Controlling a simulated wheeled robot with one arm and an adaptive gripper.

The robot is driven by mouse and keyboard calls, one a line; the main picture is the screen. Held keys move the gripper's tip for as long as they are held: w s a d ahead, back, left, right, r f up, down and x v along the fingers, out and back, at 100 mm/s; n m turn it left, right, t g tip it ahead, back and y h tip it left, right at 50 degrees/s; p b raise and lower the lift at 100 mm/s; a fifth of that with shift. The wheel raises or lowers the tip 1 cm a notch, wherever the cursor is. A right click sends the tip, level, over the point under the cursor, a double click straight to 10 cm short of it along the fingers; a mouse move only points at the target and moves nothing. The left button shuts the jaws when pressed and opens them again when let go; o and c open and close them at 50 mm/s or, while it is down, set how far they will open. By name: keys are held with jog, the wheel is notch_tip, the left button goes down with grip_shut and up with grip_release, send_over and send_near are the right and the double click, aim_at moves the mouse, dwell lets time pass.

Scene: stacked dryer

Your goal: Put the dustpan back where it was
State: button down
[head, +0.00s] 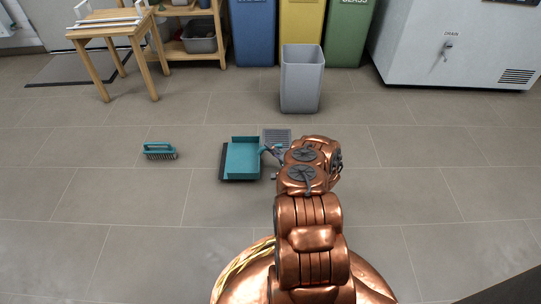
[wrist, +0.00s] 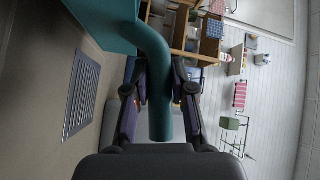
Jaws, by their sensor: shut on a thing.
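The teal dustpan (head: 243,158) is on or just above the grey tiled floor in the head view, its open dark-edged side toward the left. My gripper (head: 272,152) is at its right side. In the wrist view the dustpan's pan (wrist: 100,18) fills the top left, and its curved teal handle (wrist: 158,70) runs down between the fingers of my gripper (wrist: 160,88). The gripper is shut on this handle. I cannot tell whether the pan touches the floor.
A teal brush (head: 160,150) lies on the floor to the left. A floor grate (head: 276,136) is just behind the dustpan. A grey bin (head: 302,80) stands behind it, before blue (head: 252,30), yellow and green bins. A wooden table (head: 108,28) stands back left. The floor between brush and dustpan is clear.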

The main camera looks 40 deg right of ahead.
jog(key=shift+f+b, duration=0.6)
jog(key=shift+f, duration=1)
jog(key=c, duration=1)
grip_release()
jog(key=shift+s, duration=0.1)
jog(key=shift+r, duration=0.2)
jog(key=s, duration=0.3)
jog(key=s+p, duration=0.1)
jog(key=s, duration=0.3)
jog(key=s+d+p, duration=0.1)
jog(key=s, duration=0.3)
jog(key=shift+s+f, duration=0.2)
jog(key=shift+s+a, duration=0.1)
jog(key=shift+s, duration=0.2)
